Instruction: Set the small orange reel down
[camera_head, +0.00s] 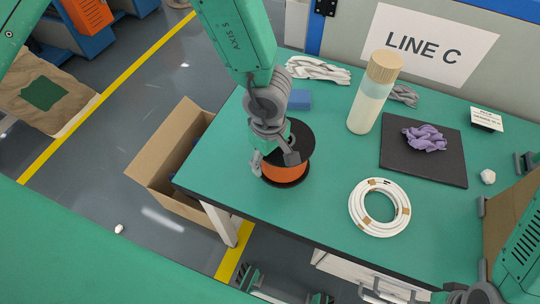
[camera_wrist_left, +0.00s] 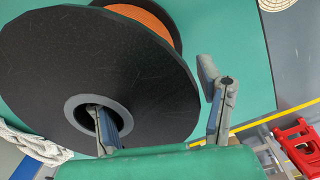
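The small orange reel (camera_head: 285,173) has black flanges and stands flat on the green table near its left front edge. My left gripper (camera_head: 273,161) is over it from above. In the left wrist view, one finger of my left gripper (camera_wrist_left: 160,105) reaches into the grey hub hole of the reel (camera_wrist_left: 150,75). The other finger is outside the flange, with a narrow gap showing between them. The fingers are spread wide. My right gripper (camera_head: 388,291) is low at the right, partly cut off by the bottom edge, and its fingers seem apart with nothing between them.
A white cable coil (camera_head: 361,222) lies right of the reel. Behind are a blue block (camera_head: 299,99), a tall bottle (camera_head: 374,95) and a black mat (camera_head: 398,162) with a purple cloth. A cardboard box (camera_head: 150,168) stands on the floor left of the table (camera_head: 320,215).

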